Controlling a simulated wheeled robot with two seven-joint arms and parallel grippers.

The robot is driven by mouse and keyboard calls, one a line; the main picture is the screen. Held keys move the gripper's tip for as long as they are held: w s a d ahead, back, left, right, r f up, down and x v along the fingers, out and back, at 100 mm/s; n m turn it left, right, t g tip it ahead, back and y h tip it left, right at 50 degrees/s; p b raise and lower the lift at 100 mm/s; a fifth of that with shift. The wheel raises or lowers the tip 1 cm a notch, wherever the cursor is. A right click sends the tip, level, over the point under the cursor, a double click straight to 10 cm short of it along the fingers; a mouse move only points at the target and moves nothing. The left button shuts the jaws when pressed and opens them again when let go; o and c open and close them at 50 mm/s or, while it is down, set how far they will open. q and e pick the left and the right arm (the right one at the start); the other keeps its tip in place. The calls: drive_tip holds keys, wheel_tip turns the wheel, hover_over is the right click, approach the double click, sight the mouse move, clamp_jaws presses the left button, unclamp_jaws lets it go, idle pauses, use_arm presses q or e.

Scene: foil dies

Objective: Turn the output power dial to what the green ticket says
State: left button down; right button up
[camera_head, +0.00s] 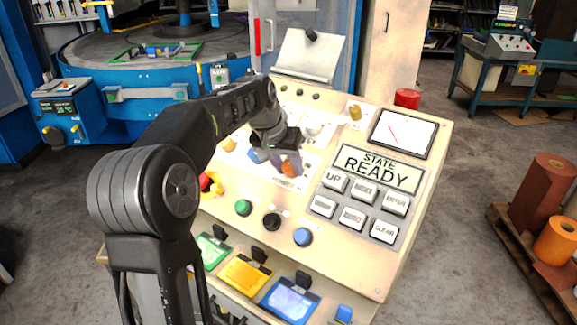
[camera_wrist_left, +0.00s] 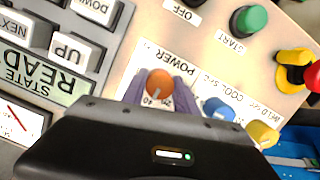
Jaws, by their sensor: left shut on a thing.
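The orange power dial (camera_wrist_left: 159,82) sits on the cream console under a label that reads POWER. In the left wrist view it has a pale pointer line and small numbers beside it, and I cannot tell its exact setting. My left gripper (camera_wrist_left: 158,92) is shut on the dial, one purple-grey finger on each side. In the head view the dial (camera_head: 290,167) shows just below the left gripper (camera_head: 284,158), partly hidden by it. The green ticket (camera_head: 211,250) is in a holder at the console's lower left; its writing is too small to read. My right gripper is not in view.
Yellow (camera_head: 245,273) and blue (camera_head: 290,301) tickets sit beside the green one. Green (camera_head: 243,207), black and blue (camera_head: 303,237) buttons stand in front of the dial. A red-and-yellow stop knob (camera_head: 208,183) is left. The screen (camera_head: 376,168) reads STATE READY, above several keys.

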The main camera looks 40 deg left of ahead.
use_arm(q)
drive_tip(key=m+y+b, duration=0.1)
drive_tip(key=m, duration=0.3)
drive_tip(key=m+y+b, duration=0.1)
drive_tip(key=m+b, duration=0.1)
drive_tip(key=m, duration=0.2)
drive_tip(key=shift+m, duration=0.3)
drive_tip(key=m+b, duration=0.1)
drive_tip(key=m, duration=0.3)
drive_tip(key=shift+t+y, duration=0.3)
drive_tip(key=shift+t, duration=0.1)
drive_tip(key=shift+m+t+b, duration=0.3)
drive_tip(key=shift+m+b, duration=0.45)
drive_tip(key=shift+m, duration=1.35)
drive_tip(key=shift+r, duration=0.1)
drive_tip(key=c, duration=0.9)
unclamp_jaws()
drive_tip(key=shift+c, duration=0.2)
